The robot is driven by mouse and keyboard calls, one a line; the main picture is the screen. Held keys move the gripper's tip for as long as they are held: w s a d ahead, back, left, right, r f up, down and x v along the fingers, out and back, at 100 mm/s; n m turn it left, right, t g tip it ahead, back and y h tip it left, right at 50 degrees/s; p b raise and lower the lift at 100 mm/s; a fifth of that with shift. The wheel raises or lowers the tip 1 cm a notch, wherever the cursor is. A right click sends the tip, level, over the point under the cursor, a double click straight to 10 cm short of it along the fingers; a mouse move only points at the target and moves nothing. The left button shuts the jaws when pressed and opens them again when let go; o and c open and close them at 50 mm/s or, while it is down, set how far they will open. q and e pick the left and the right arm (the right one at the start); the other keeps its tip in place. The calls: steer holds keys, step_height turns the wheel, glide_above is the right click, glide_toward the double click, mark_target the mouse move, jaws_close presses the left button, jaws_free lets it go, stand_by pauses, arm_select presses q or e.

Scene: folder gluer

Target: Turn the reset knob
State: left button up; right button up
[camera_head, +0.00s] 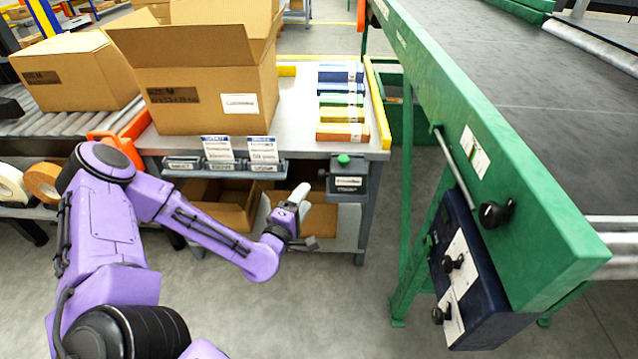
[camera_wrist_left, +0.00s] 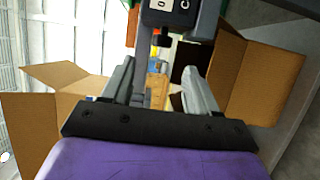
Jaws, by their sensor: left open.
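My left gripper (camera_head: 298,212) is in front of the packing table's front edge, with its fingers apart and nothing between them. A small grey box with a green button (camera_head: 344,160) hangs at the table edge, just right of the gripper. In the left wrist view, the gripper (camera_wrist_left: 158,90) has a grey box with a dark knob-like part (camera_wrist_left: 164,40) beyond its fingertips, apart from them. Black knobs also show on the conveyor: one on the green rail (camera_head: 494,213) and others on the dark blue control box (camera_head: 455,265). I cannot read which is the reset knob. My right gripper is out of view.
The packing table (camera_head: 300,110) carries a large open carton (camera_head: 205,110) and a stack of coloured flat packs (camera_head: 342,100). Label holders (camera_head: 235,152) line its front edge. The green conveyor frame (camera_head: 530,215) stands right. Open floor (camera_head: 330,310) lies between.

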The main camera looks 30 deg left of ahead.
mark_target(324, 175)
arm_select(q)
steer(key=w, duration=0.3)
steer(key=w+a+b, duration=0.1)
steer(key=w, duration=0.2)
steer(key=w+b, duration=0.1)
steer(key=w, duration=0.3)
steer(key=shift+a+f, duration=0.1)
steer(key=shift+a, duration=0.15)
steer(key=shift+s, duration=0.1)
steer(key=shift+c, duration=0.2)
steer(key=c, duration=1)
